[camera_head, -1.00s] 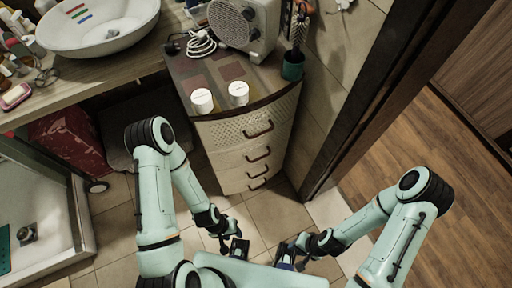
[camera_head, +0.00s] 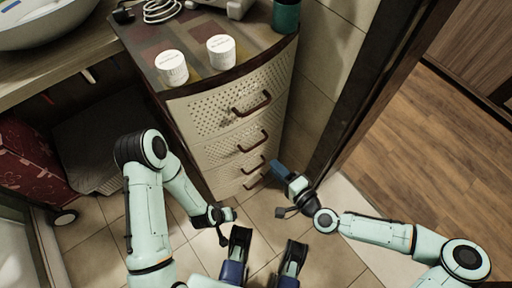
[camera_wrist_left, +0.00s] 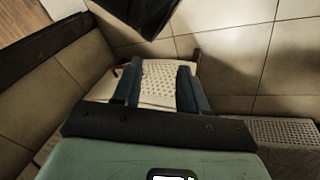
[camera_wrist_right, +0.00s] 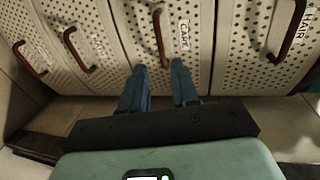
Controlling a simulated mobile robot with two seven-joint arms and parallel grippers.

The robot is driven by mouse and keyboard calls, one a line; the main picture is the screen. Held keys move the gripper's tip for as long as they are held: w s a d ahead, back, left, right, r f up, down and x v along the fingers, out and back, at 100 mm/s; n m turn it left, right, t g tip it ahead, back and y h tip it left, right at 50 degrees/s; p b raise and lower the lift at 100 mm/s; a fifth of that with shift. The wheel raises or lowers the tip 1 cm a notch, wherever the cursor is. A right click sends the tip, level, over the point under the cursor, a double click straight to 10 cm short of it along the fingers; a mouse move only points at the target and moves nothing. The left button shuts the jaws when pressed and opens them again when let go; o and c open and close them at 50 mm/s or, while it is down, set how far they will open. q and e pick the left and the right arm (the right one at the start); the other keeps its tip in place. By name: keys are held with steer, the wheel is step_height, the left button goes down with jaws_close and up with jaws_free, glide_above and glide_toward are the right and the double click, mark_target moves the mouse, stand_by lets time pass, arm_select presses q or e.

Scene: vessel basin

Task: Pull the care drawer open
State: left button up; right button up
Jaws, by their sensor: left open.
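The care drawer (camera_head: 212,150) is the second from the top in the cream perforated cabinet and looks shut. Its brown bar handle (camera_head: 254,141) also shows in the right wrist view (camera_wrist_right: 159,35), beside the CARE label (camera_wrist_right: 184,34). My right gripper (camera_head: 279,168) is low and to the right of the handle. In the right wrist view my right gripper (camera_wrist_right: 158,66) is open, with the handle's near end just ahead of and between its fingertips; contact cannot be told. My left gripper (camera_head: 267,243) is open and empty, low before the cabinet; it also shows in the left wrist view (camera_wrist_left: 159,66).
The HAIR drawer (camera_wrist_right: 247,30) is above; two lower drawers also look shut. Two white jars (camera_head: 172,68) and a green cup (camera_head: 286,15) stand on the cabinet top.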

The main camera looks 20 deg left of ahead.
mark_target(254, 146)
arm_select(q)
steer(key=s+a+f+g+b, duration=0.1)
steer(key=s+f+b, duration=0.1)
steer(key=s+f, duration=0.2)
steer(key=shift+s+f+g+b, duration=0.3)
steer(key=shift+s+f+b, duration=0.05)
steer(key=shift+f, duration=0.05)
arm_select(e)
steer(key=shift+x, duration=6.15)
steer(key=shift+s+f, duration=0.1)
jaws_close()
